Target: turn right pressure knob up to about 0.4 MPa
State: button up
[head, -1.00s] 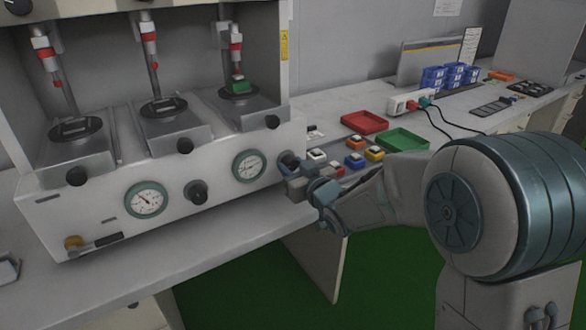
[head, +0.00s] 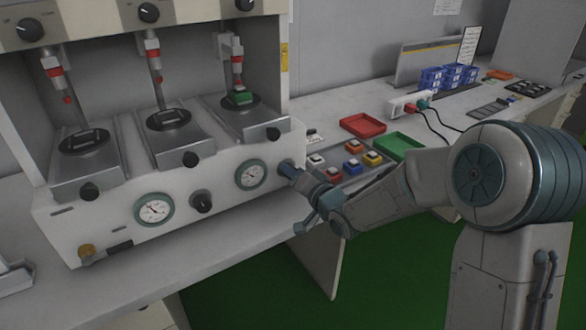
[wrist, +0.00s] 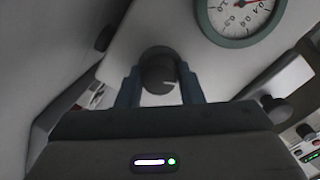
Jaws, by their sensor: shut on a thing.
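The right pressure knob (wrist: 158,70) is dark and round with a pale mark on its face, on the white front panel. My gripper (wrist: 160,88) is shut on it, one blue finger on each side. The right pressure gauge (head: 251,174) sits just left of the gripper. It also shows, cut off by the top edge, in the wrist view (wrist: 240,14); I cannot read its needle exactly.
A left gauge (head: 154,210) and a middle black knob (head: 202,201) are on the same panel. Several coloured buttons (head: 352,146), a red tray (head: 363,125) and a green tray (head: 399,146) lie to the right on the bench. The green floor in front of the bench is clear.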

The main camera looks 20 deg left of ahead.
jog(key=shift+r+m+p, duration=0.1)
jog(key=shift+m+p, duration=0.6)
jog(key=shift+m, duration=0.4)
jog(key=o, duration=1)
jog(key=shift+w, duration=0.1)
jog(key=p+v, duration=0.1)
jog(key=v, duration=1.2)
jog(key=shift+d+p, duration=0.3)
jog(key=shift+d, duration=0.15)
